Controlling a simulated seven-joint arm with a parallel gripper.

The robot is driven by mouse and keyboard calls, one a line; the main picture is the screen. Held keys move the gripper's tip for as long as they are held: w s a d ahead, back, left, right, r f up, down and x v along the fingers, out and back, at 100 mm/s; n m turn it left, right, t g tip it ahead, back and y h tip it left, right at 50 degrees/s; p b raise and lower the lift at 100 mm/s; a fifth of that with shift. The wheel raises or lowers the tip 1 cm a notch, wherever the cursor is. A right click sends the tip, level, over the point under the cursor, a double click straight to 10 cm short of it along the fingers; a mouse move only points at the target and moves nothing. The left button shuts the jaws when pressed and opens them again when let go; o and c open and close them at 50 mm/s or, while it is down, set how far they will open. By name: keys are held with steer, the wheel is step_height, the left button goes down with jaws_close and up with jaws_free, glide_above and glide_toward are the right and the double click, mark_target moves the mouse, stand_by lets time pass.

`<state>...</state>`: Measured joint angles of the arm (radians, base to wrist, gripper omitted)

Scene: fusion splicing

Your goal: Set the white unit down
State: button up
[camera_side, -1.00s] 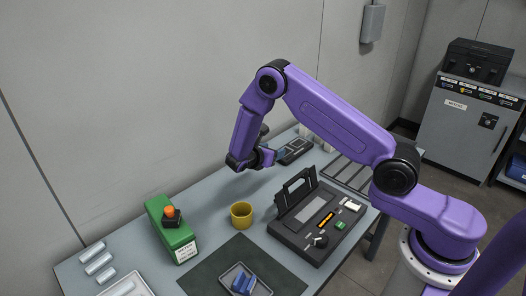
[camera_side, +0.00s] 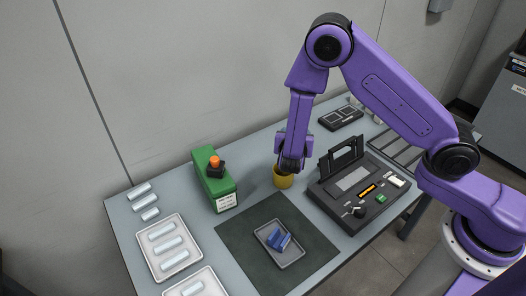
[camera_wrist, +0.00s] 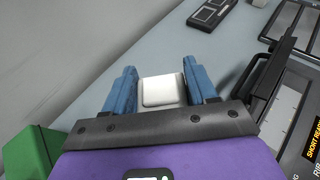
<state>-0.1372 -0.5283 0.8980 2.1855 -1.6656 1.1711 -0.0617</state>
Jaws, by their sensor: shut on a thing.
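The white unit (camera_wrist: 163,92) shows in the wrist view as a pale block with rounded corners, between the two blue fingers of my gripper (camera_wrist: 160,80). The gripper is shut on it. In the side view my gripper (camera_side: 295,142) is just behind and over the yellow cup (camera_side: 283,180), partly hidden by my own wrist. The white unit cannot be made out there. I cannot tell from these views how high it is above the grey table (camera_side: 185,190).
The black splicer (camera_side: 350,205) with raised lid stands right of the cup. A green box (camera_side: 215,185) with an orange-topped button is left. A dark mat (camera_side: 235,235) with a small tray is in front. A dark flat device (camera_side: 341,118) lies at the back.

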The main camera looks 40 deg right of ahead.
steer(key=w+a+f, duration=0.1)
steer(key=w+f, duration=0.3)
steer(key=w, duration=0.5)
glide_above(262, 153)
step_height(262, 153, down, 5)
steer(key=shift+f, duration=0.35)
steer(key=shift+w+f, duration=0.1)
steer(key=shift+f, duration=1.45)
steer(key=shift+f, duration=0.1)
steer(key=o, duration=1)
steer(key=shift+o, duration=0.2)
